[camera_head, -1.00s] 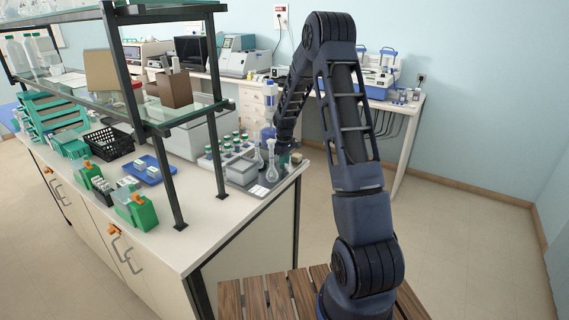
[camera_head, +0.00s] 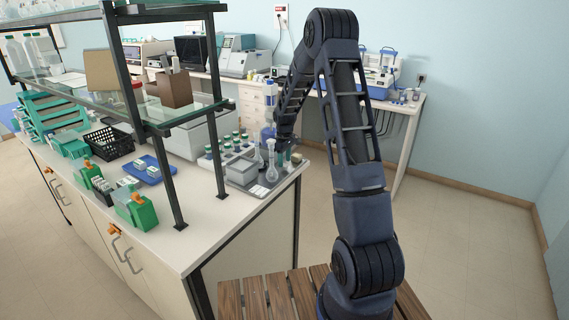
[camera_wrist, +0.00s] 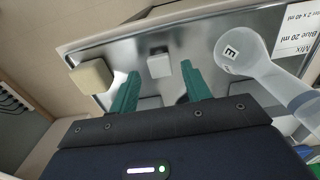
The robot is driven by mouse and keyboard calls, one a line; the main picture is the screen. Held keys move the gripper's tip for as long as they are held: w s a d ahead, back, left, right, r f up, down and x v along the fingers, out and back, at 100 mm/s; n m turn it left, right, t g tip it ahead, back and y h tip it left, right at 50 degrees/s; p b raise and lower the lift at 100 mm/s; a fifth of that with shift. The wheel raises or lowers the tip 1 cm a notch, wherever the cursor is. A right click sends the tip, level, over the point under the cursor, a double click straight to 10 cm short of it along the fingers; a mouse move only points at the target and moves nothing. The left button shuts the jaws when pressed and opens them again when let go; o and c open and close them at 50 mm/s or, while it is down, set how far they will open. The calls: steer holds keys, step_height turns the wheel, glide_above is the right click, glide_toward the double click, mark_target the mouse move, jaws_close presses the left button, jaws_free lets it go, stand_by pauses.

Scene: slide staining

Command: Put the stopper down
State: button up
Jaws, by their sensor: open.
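In the wrist view, my gripper (camera_wrist: 160,70) is open, its two green fingers apart. A small pale grey block (camera_wrist: 160,65), which looks like the stopper, stands on the shiny metal tray (camera_wrist: 205,50) between and beyond the fingertips, with a visible gap on each side. A clear flask (camera_wrist: 240,52) marked "E" is close to the right finger. In the head view, flasks (camera_head: 271,172) partly hide the fingers.
A printed label (camera_wrist: 296,28) lies at the tray's right end. Green-capped bottles (camera_head: 236,138) and a grey box (camera_head: 240,171) stand left of the flasks. The bench's right edge is close to the tray. The bench front (camera_head: 215,222) is clear; shelf posts stand to the left.

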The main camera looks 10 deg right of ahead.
mark_target(285, 165)
step_height(285, 165, up, 6)
steer(key=shift+f, duration=0.25)
steer(key=s+d+r+m+t, duration=0.1)
steer(key=s+r+m, duration=0.1)
steer(key=s+r, duration=0.8)
steer(key=s+d+r+m+t, duration=0.1)
steer(key=s+d+r+m, duration=0.1)
steer(key=s+r, duration=0.85)
steer(key=s+r+m+t, duration=0.1)
steer(key=s+m, duration=0.1)
steer(key=s, duration=0.9)
steer(key=s+d+m+t, duration=0.1)
steer(key=s+m, duration=0.2)
steer(key=s, duration=0.9)
steer(key=shift+s+d+r+t, duration=0.25)
steer(key=shift+d+r+t, duration=0.05)
steer(key=shift+r, duration=0.1)
